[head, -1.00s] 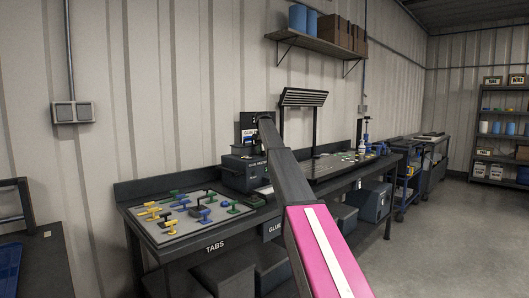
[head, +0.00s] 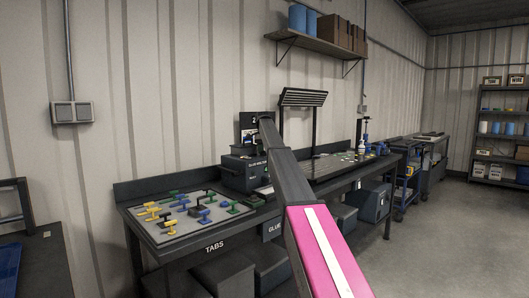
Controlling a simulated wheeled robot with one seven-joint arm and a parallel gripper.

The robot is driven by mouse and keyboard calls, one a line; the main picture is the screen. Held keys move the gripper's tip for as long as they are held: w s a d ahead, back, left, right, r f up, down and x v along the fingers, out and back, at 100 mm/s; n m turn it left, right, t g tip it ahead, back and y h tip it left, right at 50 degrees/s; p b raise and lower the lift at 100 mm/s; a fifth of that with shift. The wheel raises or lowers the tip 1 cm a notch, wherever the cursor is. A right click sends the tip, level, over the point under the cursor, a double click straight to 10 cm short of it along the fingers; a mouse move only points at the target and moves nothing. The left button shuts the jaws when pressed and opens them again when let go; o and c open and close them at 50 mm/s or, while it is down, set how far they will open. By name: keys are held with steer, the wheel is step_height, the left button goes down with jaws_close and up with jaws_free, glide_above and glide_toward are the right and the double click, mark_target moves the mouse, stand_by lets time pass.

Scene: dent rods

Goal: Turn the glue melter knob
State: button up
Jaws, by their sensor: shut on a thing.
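The glue melter (head: 238,174) is a dark box with pale lettering on its front, standing on the workbench just right of the tab board. Its right part is hidden behind my arm, and I cannot make out its knob. My arm reaches from the lower right up to the melter.
A grey board (head: 176,231) with yellow, blue and green tabs lies on the bench's left end. Bins sit under the bench. A shelf (head: 318,44) hangs on the wall. The floor at the right is clear.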

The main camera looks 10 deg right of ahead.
steer(key=o, duration=0.9)
steer(key=shift+r, duration=0.15)
steer(key=r, duration=1)
steer(key=shift+w+a+r, duration=0.25)
steer(key=shift+w+r, duration=0.05)
